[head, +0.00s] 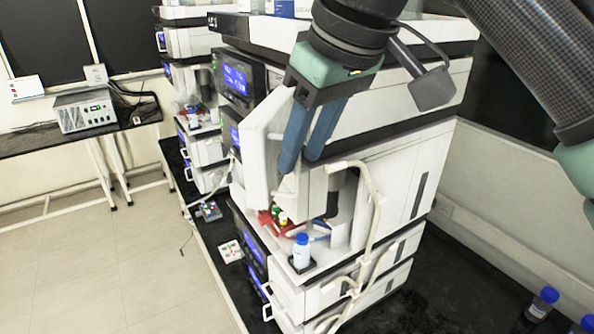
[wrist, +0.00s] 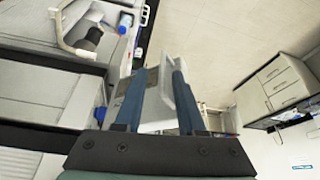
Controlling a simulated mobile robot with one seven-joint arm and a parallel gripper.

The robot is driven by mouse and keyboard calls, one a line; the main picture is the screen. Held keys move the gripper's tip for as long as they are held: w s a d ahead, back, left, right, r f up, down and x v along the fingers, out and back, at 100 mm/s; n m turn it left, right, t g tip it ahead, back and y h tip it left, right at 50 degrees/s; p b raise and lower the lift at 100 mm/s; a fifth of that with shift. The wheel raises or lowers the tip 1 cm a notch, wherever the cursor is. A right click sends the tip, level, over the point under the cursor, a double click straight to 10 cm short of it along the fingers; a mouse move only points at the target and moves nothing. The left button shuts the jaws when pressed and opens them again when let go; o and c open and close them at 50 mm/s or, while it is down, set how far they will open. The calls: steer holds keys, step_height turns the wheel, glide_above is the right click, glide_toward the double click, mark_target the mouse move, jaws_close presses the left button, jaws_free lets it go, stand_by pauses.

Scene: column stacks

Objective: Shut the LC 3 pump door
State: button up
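The white pump door (head: 262,150) stands swung open on the front of the nearest stack, with the pump's tubing and fittings exposed beside it. My gripper (head: 300,163) points down just right of the door, on its inner side, in front of the opening. Its two blue fingers are apart with a gap between them and nothing visibly clamped. In the wrist view the door (wrist: 184,98) shows pale beyond and beside the right finger of my gripper (wrist: 158,78). Whether a finger touches the door I cannot tell.
A blue-capped bottle (head: 301,252) stands on a small tray below the opening. White tubing (head: 372,190) loops down the stack's right side. Another stack (head: 190,90) stands behind, at left. More bottles (head: 541,303) are on the dark bench at lower right. Open floor lies left.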

steer(key=shift+s+a+f+b, duration=0.1)
steer(key=shift+a+f+b, duration=0.1)
steer(key=shift+f+b, duration=0.3)
steer(key=shift+a+f+b, duration=0.15)
steer(key=shift+f+b, duration=0.05)
steer(key=shift+f, duration=0.5)
steer(key=shift+w+f, duration=0.2)
steer(key=shift+w, duration=0.2)
steer(key=shift+s+r, duration=0.1)
steer(key=shift+s, duration=0.05)
steer(key=c, duration=0.4)
jaws_close()
